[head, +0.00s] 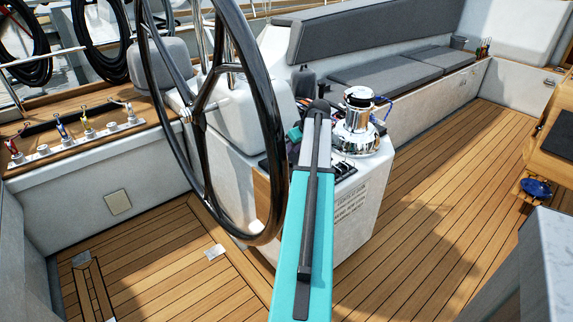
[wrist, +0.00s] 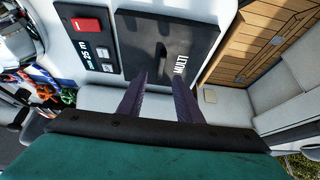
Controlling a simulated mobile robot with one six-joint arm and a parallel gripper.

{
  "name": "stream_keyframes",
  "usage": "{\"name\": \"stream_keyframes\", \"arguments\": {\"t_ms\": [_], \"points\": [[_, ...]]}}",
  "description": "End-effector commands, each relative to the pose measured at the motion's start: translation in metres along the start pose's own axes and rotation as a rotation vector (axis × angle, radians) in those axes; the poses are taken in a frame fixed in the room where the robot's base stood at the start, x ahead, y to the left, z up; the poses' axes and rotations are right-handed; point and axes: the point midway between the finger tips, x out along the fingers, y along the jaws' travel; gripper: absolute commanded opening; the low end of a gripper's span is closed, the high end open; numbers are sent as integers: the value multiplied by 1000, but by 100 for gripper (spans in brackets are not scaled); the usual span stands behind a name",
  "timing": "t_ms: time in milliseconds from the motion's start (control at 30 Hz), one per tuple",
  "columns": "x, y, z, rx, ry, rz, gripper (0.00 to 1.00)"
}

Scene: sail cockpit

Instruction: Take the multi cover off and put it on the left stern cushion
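The multi cover (wrist: 140,50) is a dark grey flat panel lettered "MULTI" on a white console, in the wrist view. A small dark grip sits near its middle. My gripper (wrist: 153,76) has two dark fingers with a gap between them and nothing held. Its tips point at the cover's lower part; I cannot tell whether they touch it. In the head view my teal arm reaches to the pedestal and hides the cover. A grey cushion (head: 161,62) stands behind the wheel on the left. I cannot tell whether it is the left stern cushion.
A large black steering wheel (head: 197,120) stands left of my arm. A chrome winch (head: 357,125) stands just right of it. Grey bench cushions (head: 385,75) run along the back. A red switch (wrist: 86,25) sits beside the cover. Teak floor (head: 420,200) is open on the right.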

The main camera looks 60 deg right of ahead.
Motion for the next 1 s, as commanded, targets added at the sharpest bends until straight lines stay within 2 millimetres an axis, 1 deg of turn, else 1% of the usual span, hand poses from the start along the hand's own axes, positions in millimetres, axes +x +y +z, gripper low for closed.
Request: {"name": "stream_keyframes", "arguments": {"t_ms": [100, 400, 533, 667, 900, 1000], "points": [[4, 0, 0, 0, 0, 0, 32], [5, 0, 0, -1, 0, 0, 32], [9, -1, 0, -1, -1, -1, 32], [19, -2, 0, -1, -1, -2, 32], [46, -2, 0, -2, -1, -2, 32], [54, -3, 0, -2, -1, -2, 32]]}}
